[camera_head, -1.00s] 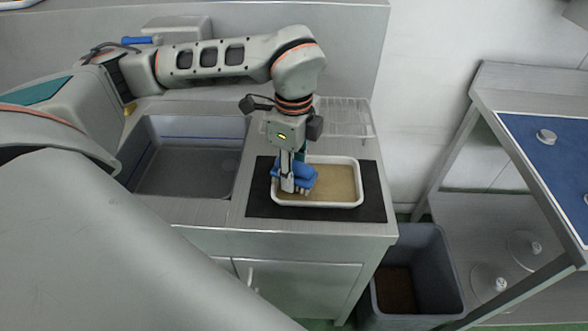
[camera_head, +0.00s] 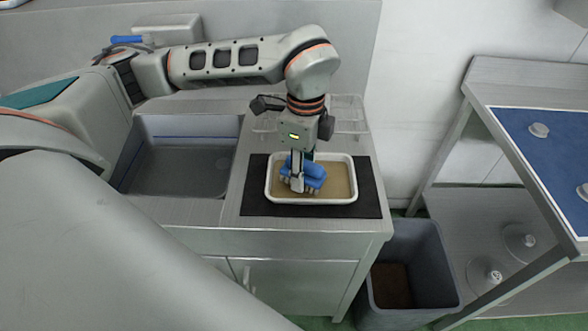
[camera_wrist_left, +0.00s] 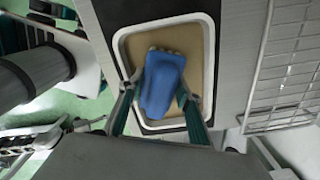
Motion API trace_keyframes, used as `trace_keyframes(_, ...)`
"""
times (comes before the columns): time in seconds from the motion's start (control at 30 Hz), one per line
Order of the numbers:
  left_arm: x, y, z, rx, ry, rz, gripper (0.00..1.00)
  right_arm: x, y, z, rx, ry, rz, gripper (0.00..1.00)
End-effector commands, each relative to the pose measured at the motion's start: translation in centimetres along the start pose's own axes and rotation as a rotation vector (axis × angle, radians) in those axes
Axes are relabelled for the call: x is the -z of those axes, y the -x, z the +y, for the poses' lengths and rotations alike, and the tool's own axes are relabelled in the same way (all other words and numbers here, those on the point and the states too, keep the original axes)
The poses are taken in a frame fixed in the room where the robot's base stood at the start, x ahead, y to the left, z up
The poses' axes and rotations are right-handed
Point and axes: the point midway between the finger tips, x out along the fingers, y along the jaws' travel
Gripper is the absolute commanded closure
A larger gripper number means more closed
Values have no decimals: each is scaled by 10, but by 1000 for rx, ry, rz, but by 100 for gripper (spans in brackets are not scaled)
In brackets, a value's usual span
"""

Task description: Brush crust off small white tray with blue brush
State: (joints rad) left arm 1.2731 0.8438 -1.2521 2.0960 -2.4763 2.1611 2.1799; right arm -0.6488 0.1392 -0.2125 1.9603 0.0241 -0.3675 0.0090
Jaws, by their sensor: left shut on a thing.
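The small white tray (camera_head: 335,157) lies on a black mat (camera_head: 368,176) on the steel counter, and a tan crust (camera_head: 340,180) covers its floor. My left gripper (camera_head: 297,184) points down over the left half of the tray, shut on the blue brush (camera_head: 314,172). The brush's pale bristles sit at or just above the crust; I cannot tell if they touch. In the left wrist view the brush (camera_wrist_left: 161,84) sits between the two fingers, over the crust (camera_wrist_left: 137,48) and inside the tray's rim (camera_wrist_left: 165,19). My right gripper is not in view.
A sink basin (camera_head: 185,165) is left of the tray. A wire rack (camera_head: 348,112) stands behind it. A grey bin (camera_head: 435,255) stands on the floor right of the counter. A steel table with a blue top (camera_head: 560,150) is further right. Another blue-handled item (camera_head: 128,39) lies at back left.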

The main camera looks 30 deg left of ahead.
Motion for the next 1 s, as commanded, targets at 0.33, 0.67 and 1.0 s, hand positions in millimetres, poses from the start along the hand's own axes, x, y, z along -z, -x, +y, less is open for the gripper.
trace_keyframes(0.33, -1, 4, 0, 1, 1, 0, 86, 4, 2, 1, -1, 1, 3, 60)
trace_keyframes(0.67, -25, 5, 10, 0, 2, 0, 87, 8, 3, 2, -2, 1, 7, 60)
trace_keyframes(1.0, -30, 5, 12, 2, 0, 1, 87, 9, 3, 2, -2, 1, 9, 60)
